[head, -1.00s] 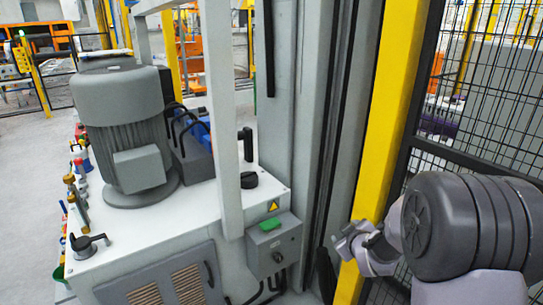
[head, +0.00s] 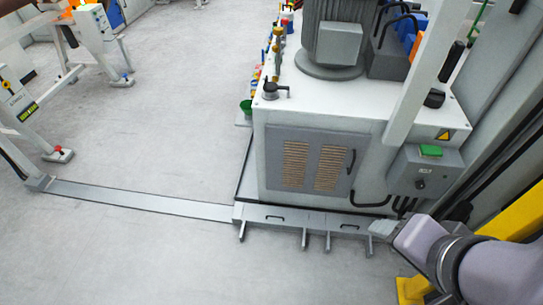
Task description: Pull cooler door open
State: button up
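The cooler door (head: 308,148) is a grey panel with two tan louvred vents on the front of a white cabinet (head: 360,118). It looks shut, flush with the cabinet front. Its dark curved handle (head: 351,162) is at the door's right edge. My gripper (head: 380,228) is at the lower right, below and to the right of the handle and apart from it in the picture. My own arm hides most of it. Its fingers are too small and too hidden to tell open from shut.
A grey motor (head: 338,38) stands on the cabinet. A control box (head: 425,175) with a green top sits right of the door. A low grey ledge (head: 290,219) with small handles runs below. A yellow post (head: 520,215) is at right. The floor (head: 140,240) at front left is clear.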

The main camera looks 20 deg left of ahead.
aim_at(302, 161)
jog(key=u, duration=0.55)
jog(key=i+j+z, duration=0.1)
jog(key=i, duration=0.4)
jog(key=i+j+z, duration=0.1)
jog(key=i+j, duration=0.2)
jog(key=i, duration=0.2)
